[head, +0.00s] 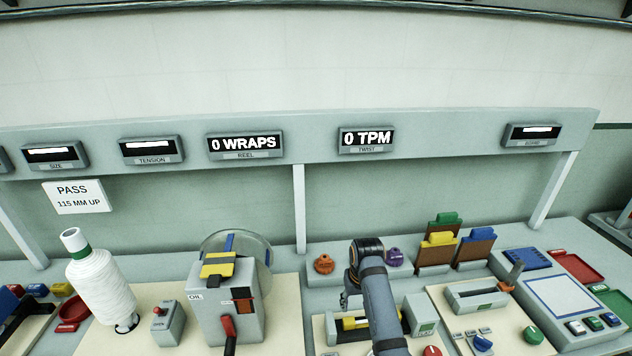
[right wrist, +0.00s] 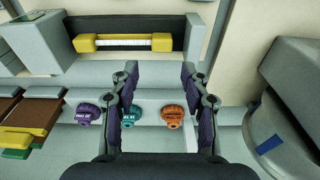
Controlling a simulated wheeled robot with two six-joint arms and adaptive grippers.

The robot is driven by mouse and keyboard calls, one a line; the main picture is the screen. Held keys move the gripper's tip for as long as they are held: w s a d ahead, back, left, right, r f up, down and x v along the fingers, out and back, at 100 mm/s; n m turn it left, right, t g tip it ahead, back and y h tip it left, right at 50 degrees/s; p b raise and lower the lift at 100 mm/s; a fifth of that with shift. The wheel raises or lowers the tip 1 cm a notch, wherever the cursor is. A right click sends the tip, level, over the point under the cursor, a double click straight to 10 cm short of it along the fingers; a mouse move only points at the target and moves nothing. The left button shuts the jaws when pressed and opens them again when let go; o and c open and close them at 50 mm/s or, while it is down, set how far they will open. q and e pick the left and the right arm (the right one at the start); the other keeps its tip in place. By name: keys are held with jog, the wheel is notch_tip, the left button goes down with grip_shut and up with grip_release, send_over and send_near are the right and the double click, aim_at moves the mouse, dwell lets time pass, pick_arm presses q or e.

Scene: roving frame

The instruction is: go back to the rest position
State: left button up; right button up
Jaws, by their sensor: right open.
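My right gripper (right wrist: 158,100) is open in the right wrist view, with nothing between its dark fingers. In the head view my right arm comes up from the bottom, and its gripper (head: 350,298) hangs over the bench by the twist station. A yellow-ended bar (right wrist: 122,42) lies in a grey fixture ahead of the fingers; it also shows beside my arm in the head view (head: 352,323). A purple knob (right wrist: 88,114), a teal knob (right wrist: 127,116) and an orange knob (right wrist: 172,115) sit on a ledge below the fingers. My left gripper does not show.
A white yarn cone (head: 102,285) stands at the left. The grey reel machine (head: 225,300) with a red handle is left of my arm. Colored card holders (head: 440,248) and a grey tester (head: 480,295) stand to the right. Displays (head: 366,140) line the rail above.

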jog(key=s+d+f, duration=0.4)
jog(key=s+d, duration=0.1)
jog(key=s, duration=0.2)
jog(key=s+d+r+t+h, duration=0.1)
jog(key=s+d+r, duration=0.1)
jog(key=s, duration=0.7)
jog(key=s+d+r+t, duration=0.1)
jog(key=s+d+r, duration=0.1)
jog(key=s, duration=0.7)
jog(key=s+d+f+b, duration=0.1)
jog(key=f+b, duration=0.2)
jog(key=f, duration=0.9)
jog(key=s+d+f+g+b, duration=0.1)
jog(key=f+b, duration=0.1)
jog(key=f, duration=1)
jog(key=s+d+f+b, duration=0.1)
jog(key=f+b, duration=0.2)
jog(key=f, duration=0.9)
pick_arm(q)
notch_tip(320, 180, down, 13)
jog(key=b, duration=0.5)
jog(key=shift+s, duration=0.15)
pick_arm(e)
jog(key=s+f+g, duration=0.1)
jog(key=s+f, duration=1.7)
jog(key=f, duration=0.1)
jog(key=shift+d+f, duration=0.35)
jog(key=shift+d, duration=0.1)
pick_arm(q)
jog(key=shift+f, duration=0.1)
